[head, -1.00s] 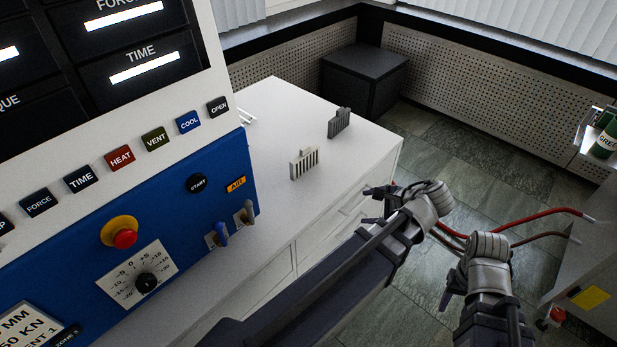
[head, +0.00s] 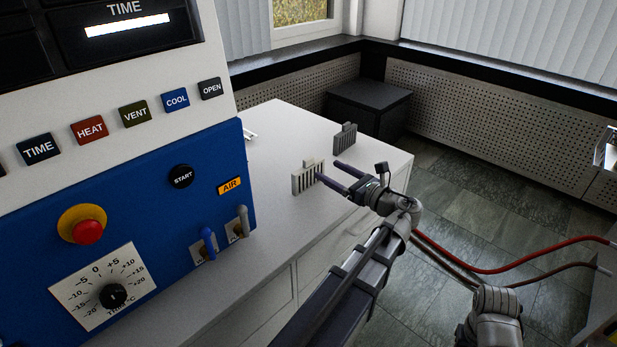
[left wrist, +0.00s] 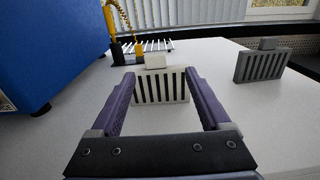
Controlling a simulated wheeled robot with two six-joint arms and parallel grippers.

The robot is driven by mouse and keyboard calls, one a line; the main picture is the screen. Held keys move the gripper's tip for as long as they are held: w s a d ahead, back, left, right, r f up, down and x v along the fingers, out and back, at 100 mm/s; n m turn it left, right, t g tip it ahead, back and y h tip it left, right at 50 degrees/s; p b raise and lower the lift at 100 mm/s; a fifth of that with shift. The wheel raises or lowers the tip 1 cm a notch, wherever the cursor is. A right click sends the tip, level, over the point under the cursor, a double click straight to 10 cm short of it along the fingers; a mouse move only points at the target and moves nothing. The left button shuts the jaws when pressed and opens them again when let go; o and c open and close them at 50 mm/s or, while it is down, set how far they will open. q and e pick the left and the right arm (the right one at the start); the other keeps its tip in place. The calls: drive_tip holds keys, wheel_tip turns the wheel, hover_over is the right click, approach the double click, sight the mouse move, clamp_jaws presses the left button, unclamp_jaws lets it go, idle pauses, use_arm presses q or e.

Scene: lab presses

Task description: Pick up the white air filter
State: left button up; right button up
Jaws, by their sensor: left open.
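The white air filter (head: 306,178) stands upright on the white cabinet top in the head view, with dark vertical slots and a small tab on top. It also shows in the left wrist view (left wrist: 161,87), between and just beyond my fingers. My left gripper (head: 327,171) is open, with its two purple fingers pointing at the filter. In the left wrist view the fingers (left wrist: 160,80) lie on either side of the filter's slotted face; whether they touch it I cannot tell. My right gripper is not clearly in view; only part of that arm shows at the lower right.
A dark grey filter (head: 345,139) stands further back on the white cabinet (head: 265,135). A blue press panel (head: 140,240) with switches is close on the left. A wire rack (left wrist: 152,47) lies behind the white filter. Red hoses (head: 500,268) hang at the right.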

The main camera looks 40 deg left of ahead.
sight(310, 163)
use_arm(q)
drive_tip(key=shift+a+f, duration=0.1)
drive_tip(key=shift+a, duration=3)
drive_tip(key=shift+c, duration=0.2)
clamp_jaws()
